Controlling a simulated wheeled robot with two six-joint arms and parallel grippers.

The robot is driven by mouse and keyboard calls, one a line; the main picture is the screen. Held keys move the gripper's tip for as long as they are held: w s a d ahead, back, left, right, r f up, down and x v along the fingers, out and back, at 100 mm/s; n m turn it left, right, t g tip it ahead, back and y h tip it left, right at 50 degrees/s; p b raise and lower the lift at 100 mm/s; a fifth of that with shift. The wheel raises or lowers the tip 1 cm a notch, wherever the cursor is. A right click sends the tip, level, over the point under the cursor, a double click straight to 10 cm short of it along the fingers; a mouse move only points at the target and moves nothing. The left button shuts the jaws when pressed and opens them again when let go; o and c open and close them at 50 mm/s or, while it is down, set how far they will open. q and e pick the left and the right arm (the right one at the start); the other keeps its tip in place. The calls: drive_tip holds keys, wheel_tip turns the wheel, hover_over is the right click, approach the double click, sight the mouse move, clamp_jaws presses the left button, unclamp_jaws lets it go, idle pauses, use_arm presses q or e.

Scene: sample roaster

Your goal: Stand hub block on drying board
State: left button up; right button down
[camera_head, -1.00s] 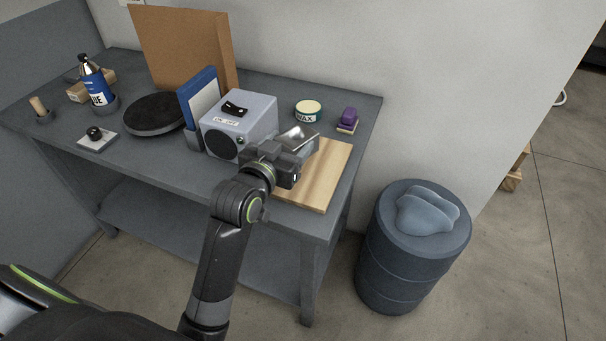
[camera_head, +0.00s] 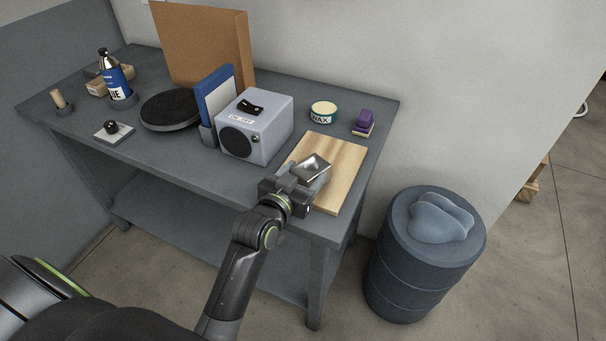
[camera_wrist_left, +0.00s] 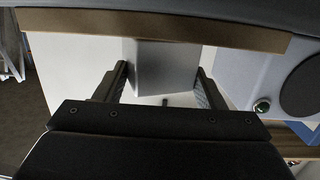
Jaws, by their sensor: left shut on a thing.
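The hub block (camera_head: 313,167) is a shiny silver-grey piece. My left gripper (camera_head: 300,184) is shut on it over the left part of the drying board (camera_head: 345,158), a pale wooden board at the table's right end. Whether the block touches the board cannot be told. In the left wrist view the grey block (camera_wrist_left: 163,66) sits between the two fingers of the left gripper (camera_wrist_left: 163,88). The gripper hides part of the block and of the board's left side. My right gripper is not in view.
A grey box with a round dark speaker (camera_head: 265,110) stands just left of the board. A wax tin (camera_head: 323,112) and a purple-topped block (camera_head: 364,120) stand behind it. A dark barrel (camera_head: 425,270) stands on the floor to the right.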

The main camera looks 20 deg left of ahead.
use_arm(q)
drive_tip(key=o, duration=1.4)
drive_tip(key=shift+f, duration=0.1)
drive_tip(key=shift+r, duration=0.25)
drive_tip(key=s+r+b, duration=0.1)
drive_tip(key=s, duration=1.1)
drive_tip(key=shift+a+r, duration=0.3)
drive_tip(key=shift+a, duration=0.15)
